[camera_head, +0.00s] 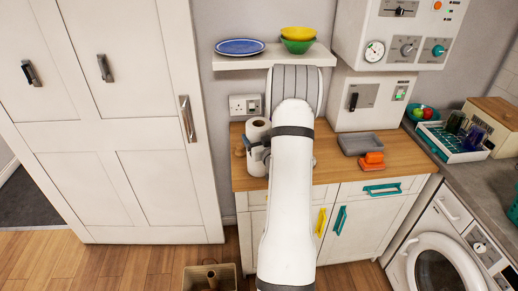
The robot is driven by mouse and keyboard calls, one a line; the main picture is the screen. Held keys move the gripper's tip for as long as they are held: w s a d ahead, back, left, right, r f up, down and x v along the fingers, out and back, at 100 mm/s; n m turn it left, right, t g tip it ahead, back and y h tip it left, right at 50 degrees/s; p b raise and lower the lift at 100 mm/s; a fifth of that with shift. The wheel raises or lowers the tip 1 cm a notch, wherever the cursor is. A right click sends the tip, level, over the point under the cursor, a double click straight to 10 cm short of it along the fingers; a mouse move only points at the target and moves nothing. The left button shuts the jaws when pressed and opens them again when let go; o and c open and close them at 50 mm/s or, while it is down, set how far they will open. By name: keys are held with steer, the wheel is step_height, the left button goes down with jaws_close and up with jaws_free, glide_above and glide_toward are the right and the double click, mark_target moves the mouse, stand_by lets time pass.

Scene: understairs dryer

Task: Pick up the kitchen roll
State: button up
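The kitchen roll (257,128) stands upright near the left end of the wooden worktop. My white arm reaches up the middle of the picture and bends left to the roll. My gripper (259,152) is dark and small, at the middle height of the roll and overlapping it in this view. Whether its fingers touch or close on the roll cannot be told. My arm hides part of the worktop right of the roll.
The wooden worktop (335,172) also holds a grey tray (360,144) and an orange item (372,160) to the right. A shelf (262,59) with a blue plate (240,46) and stacked bowls (298,38) is above. A tall white cupboard (120,130) stands left.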

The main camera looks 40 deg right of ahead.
steer(key=c, duration=0.7)
steer(key=shift+o, duration=0.2)
steer(key=shift+r, duration=0.1)
